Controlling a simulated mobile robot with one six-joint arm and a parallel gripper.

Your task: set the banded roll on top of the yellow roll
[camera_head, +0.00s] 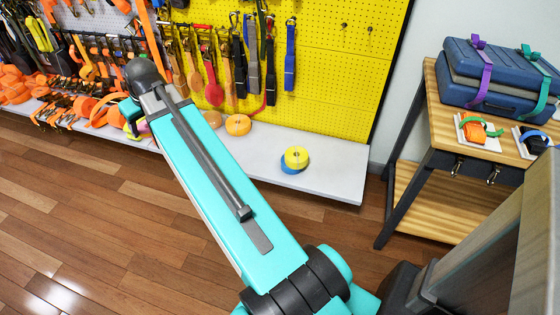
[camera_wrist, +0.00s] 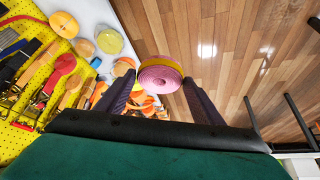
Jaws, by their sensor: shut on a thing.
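The banded roll (camera_wrist: 158,74) is pink with a yellow band. In the wrist view it sits between the two dark fingers of my gripper (camera_wrist: 158,79), which is shut on it. In the head view my arm hides most of the gripper. The yellow roll (camera_head: 297,155) lies on the pale shelf, near its right end, with a blue disc-like thing (camera_head: 290,168) partly under or beside it. In the head view my gripper end is well to the left of the yellow roll. A pale yellow roll also shows in the wrist view (camera_wrist: 110,40).
An orange roll (camera_head: 238,125) lies on the shelf (camera_head: 335,181) left of the yellow roll. Straps hang on the yellow pegboard (camera_head: 345,65) behind. Orange straps (camera_head: 85,110) crowd the shelf's left. A wooden table (camera_head: 440,115) with blue cases (camera_head: 500,78) stands at the right.

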